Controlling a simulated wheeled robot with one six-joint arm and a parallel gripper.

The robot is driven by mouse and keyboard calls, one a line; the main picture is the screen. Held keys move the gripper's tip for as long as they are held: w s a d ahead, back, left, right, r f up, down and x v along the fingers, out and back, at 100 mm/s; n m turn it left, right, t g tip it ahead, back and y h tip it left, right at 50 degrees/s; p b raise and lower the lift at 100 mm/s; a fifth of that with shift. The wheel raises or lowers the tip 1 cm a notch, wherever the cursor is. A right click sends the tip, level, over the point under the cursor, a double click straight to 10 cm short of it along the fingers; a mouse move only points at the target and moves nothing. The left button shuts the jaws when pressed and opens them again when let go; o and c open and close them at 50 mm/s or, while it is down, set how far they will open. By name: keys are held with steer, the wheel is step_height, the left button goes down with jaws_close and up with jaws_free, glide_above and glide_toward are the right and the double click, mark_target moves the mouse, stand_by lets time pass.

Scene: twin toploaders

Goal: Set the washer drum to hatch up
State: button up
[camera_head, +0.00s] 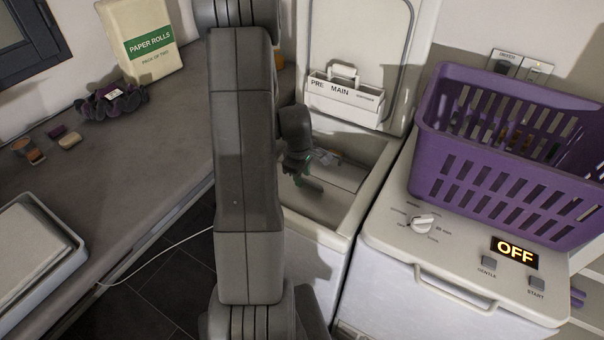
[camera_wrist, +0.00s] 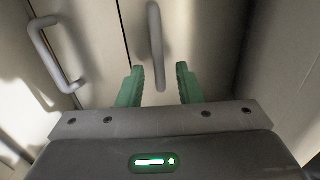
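The washer (camera_head: 345,235) has its lid (camera_head: 358,25) raised, and my arm reaches into its top opening. The drum (camera_head: 330,203) is partly visible inside, with much of it hidden by my arm. My gripper (camera_head: 318,172) is low in the opening, and its green fingers are apart. In the wrist view my gripper (camera_wrist: 160,68) is open, with a grey bar handle (camera_wrist: 155,35) ahead of and partly between the fingers. I cannot tell whether they touch it. A second bar handle (camera_wrist: 52,60) is on a pale panel at left, across a dark seam. I cannot tell which panel is the hatch.
A detergent tray (camera_head: 344,98) marked PRE and MAIN hangs inside the lid. The neighbouring machine at right has a panel reading OFF (camera_head: 515,252) and a purple basket (camera_head: 480,165) on top. A counter (camera_head: 150,150) lies at left. The opening's walls closely surround my gripper.

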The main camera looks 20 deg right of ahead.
mark_target(293, 205)
jaws_close()
steer(key=s+a+f+b, duration=0.2)
steer(key=s+a+b, duration=0.1)
steer(key=shift+s+a+f+b, duration=0.1)
steer(key=shift+a+b, duration=0.2)
steer(key=shift+s+a, duration=0.25)
steer(key=shift+a, duration=0.05)
steer(key=shift+o, duration=0.4)
jaws_free()
step_height(293, 205, up, 14)
steer(key=s+a+p, duration=0.1)
steer(key=shift+s+a, duration=0.15)
steer(key=shift+a, duration=0.05)
